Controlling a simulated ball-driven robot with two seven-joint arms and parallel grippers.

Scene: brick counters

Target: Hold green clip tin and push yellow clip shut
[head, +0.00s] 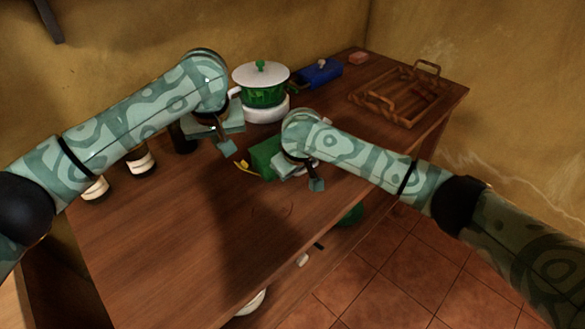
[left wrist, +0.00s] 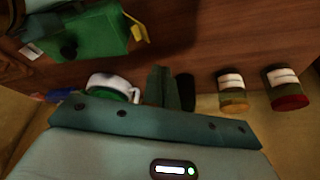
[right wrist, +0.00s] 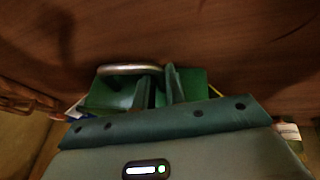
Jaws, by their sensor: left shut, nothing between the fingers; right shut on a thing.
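The green clip tin (head: 263,154) stands on the wooden counter, partly hidden by my right arm. Its yellow clip (head: 245,167) sticks out from the tin's left side, also in the left wrist view (left wrist: 137,28). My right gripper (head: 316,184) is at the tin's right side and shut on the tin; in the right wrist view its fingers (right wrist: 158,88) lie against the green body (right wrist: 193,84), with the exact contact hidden. My left gripper (head: 227,148) is shut and empty, above the counter to the left of the tin, apart from the clip.
A green pot with a white lid (head: 262,87) stands behind the tin. A blue box (head: 320,73) and a wicker tray (head: 393,103) are farther back. Several jars (head: 140,160) line the left wall side. The counter's front left (head: 150,245) is clear.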

